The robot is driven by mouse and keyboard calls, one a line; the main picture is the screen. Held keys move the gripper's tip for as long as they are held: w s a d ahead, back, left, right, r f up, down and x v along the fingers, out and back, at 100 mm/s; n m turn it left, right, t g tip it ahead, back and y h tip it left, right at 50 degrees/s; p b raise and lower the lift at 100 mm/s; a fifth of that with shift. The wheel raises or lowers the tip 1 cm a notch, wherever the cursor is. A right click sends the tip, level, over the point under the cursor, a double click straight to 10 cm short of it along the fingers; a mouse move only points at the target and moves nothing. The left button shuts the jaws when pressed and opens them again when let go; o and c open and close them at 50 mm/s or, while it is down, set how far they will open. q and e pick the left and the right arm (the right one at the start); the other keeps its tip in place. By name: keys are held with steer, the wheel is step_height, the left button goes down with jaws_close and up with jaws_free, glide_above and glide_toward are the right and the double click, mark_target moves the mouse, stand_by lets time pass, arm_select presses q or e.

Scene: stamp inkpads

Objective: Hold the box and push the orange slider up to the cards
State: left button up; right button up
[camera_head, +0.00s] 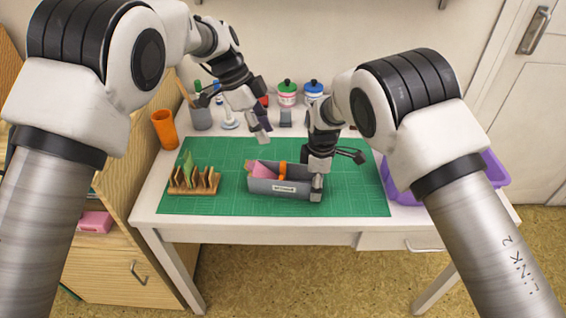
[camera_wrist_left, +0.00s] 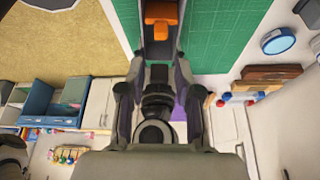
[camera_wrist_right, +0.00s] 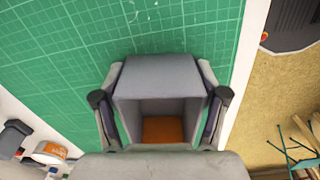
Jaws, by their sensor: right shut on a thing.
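A grey box (camera_head: 286,193) with a label on its front lies on the green mat, open side up. Pink cards (camera_head: 264,170) stand at its left end. The orange slider (camera_head: 283,170) sits near the middle, with a gap between it and the cards. My right gripper (camera_head: 317,188) is shut on the box's right end; the box (camera_wrist_right: 160,76) fills the space between its fingers in the right wrist view. My left gripper (camera_head: 262,134) is open and empty above and behind the box. The slider (camera_wrist_left: 161,14) shows beyond its fingers in the left wrist view.
A wooden rack (camera_head: 194,182) with several cards stands left of the box. An orange cup (camera_head: 165,129), a pen holder (camera_head: 201,117) and jars (camera_head: 287,93) line the back. A purple bin (camera_head: 492,168) is at the right. The mat (camera_head: 352,195) is clear right of the box.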

mark_target(282, 163)
arm_select(q)
steer(key=x, duration=1.1)
steer(key=shift+w+d+f, duration=0.1)
steer(key=shift+d+f, duration=0.05)
steer(key=shift+f, duration=0.15)
jaws_close()
